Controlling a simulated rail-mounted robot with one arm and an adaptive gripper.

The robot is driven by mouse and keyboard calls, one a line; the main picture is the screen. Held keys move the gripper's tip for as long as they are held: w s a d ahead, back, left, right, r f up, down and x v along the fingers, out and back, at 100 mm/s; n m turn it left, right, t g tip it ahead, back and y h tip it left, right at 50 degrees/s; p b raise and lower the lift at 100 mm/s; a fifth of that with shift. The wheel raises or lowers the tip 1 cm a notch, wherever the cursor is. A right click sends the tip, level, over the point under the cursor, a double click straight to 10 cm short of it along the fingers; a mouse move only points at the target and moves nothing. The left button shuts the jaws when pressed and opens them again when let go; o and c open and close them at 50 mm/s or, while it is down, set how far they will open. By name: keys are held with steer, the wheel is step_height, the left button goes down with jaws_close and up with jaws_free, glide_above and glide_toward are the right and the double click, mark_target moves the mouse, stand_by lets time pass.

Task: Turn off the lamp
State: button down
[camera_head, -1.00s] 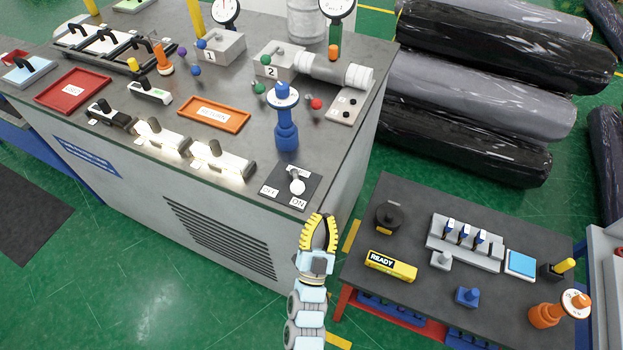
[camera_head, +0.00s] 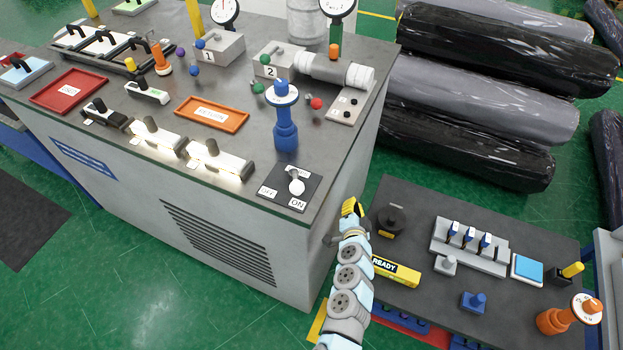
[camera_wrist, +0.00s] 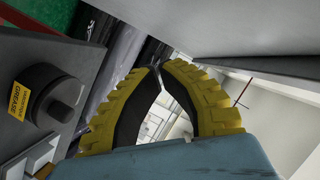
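A dark switch plate (camera_head: 291,187) marked OFF on its left and ON on its right sits at the front right corner of the grey bench. Its lever has a white ball end (camera_head: 297,187) and leans toward the ON side. Behind it to the left, two bar units (camera_head: 218,160) (camera_head: 158,136) glow with warm light. My gripper (camera_head: 350,206), with yellow ribbed fingers, is right of the switch, apart from it, by the bench's right side. In the wrist view its fingertips (camera_wrist: 158,67) come together with nothing held between them. The switch is not visible in the wrist view.
A blue valve-like post (camera_head: 286,130) stands just behind the switch. A low dark table (camera_head: 425,290) on the right holds a GREASE pot (camera_head: 391,219), which is close to my gripper, and a yellow READY block (camera_head: 396,271). Wrapped rolls (camera_head: 470,100) lie behind.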

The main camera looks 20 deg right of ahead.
mark_target(296, 182)
step_height(296, 182, up, 10)
steer(key=w+f+n+t+y+b, duration=0.1)
steer(key=w+n+t+y+b, duration=0.15)
steer(key=y, duration=0.65)
steer(key=s+a+r+n+g+y, duration=0.1)
steer(key=s+a+r+n+y, duration=0.1)
steer(key=r, duration=0.4)
steer(key=s+a+r+n+y+b, duration=0.1)
steer(key=s+a+r+n+y, duration=0.1)
steer(key=s+r+n+y, duration=0.2)
steer(key=shift+s+r+n+g+y, duration=0.35)
steer(key=shift+s+r+y, duration=0.1)
steer(key=shift+r+y, duration=0.5)
steer(key=shift+f, duration=0.1)
steer(key=p+x, duration=0.3)
steer(key=x, duration=0.7)
steer(key=shift+s+a+f+p, duration=0.2)
steer(key=shift+a+f+p, duration=0.1)
steer(key=shift+a, duration=0.25)
steer(key=shift+s+a+f+p, duration=0.2)
steer(key=shift+s+a+p, duration=0.1)
steer(key=shift+a, duration=0.3)
steer(key=shift+s+a+f+p, duration=0.15)
steer(key=shift+a+f+p, duration=0.15)
steer(key=shift+a, duration=0.25)
